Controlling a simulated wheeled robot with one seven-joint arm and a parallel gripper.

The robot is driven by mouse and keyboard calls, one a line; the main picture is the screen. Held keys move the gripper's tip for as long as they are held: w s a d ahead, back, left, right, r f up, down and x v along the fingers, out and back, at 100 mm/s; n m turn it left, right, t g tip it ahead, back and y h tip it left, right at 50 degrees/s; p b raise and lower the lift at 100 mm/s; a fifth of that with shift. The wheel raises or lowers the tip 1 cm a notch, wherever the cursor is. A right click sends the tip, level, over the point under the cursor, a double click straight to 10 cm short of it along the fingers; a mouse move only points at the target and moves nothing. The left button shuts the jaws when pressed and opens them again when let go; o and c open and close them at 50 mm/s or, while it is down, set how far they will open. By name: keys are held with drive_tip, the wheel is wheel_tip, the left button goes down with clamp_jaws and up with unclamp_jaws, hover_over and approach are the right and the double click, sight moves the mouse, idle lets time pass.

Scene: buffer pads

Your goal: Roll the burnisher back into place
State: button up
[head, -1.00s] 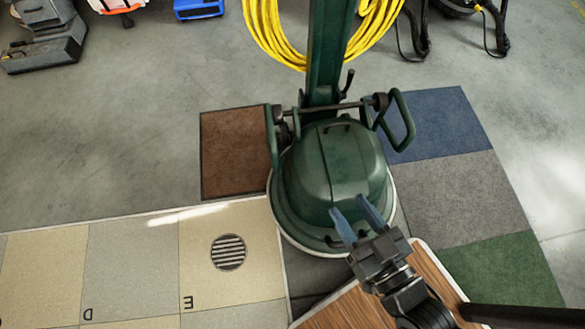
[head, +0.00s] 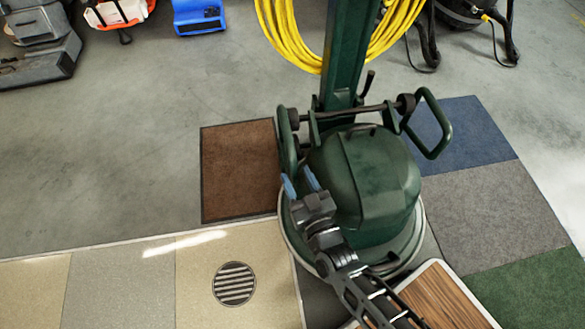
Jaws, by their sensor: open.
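The burnisher (head: 365,185) is a dark green floor machine with a domed body and a round base skirt. Its green column rises at the back with a yellow cable (head: 283,35) looped on it. A dark crossbar and green loop handles sit behind and beside the dome. My gripper (head: 299,184) is at the left side of the burnisher, in front of the left green handle in the picture. Its blue fingertips are apart with nothing seen between them. I cannot tell whether they touch the machine. My arm hides part of the base skirt.
A brown mat (head: 238,170) lies left of the burnisher. Blue, grey and green carpet squares (head: 485,205) lie to its right. A wood-grain panel (head: 445,300) is in front. Tiles with a round drain (head: 234,284) are at front left. Bare concrete (head: 120,160) is open at left.

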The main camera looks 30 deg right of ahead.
sight(295, 172)
drive_tip(key=shift+w+d+b, duration=0.15)
drive_tip(key=shift+w+d, duration=0.05)
drive_tip(key=shift+w, duration=0.7)
drive_tip(key=shift+w+d+b, duration=0.15)
drive_tip(key=shift+w+d, duration=0.05)
drive_tip(key=shift+w, duration=0.7)
drive_tip(key=shift+c, duration=0.4)
clamp_jaws()
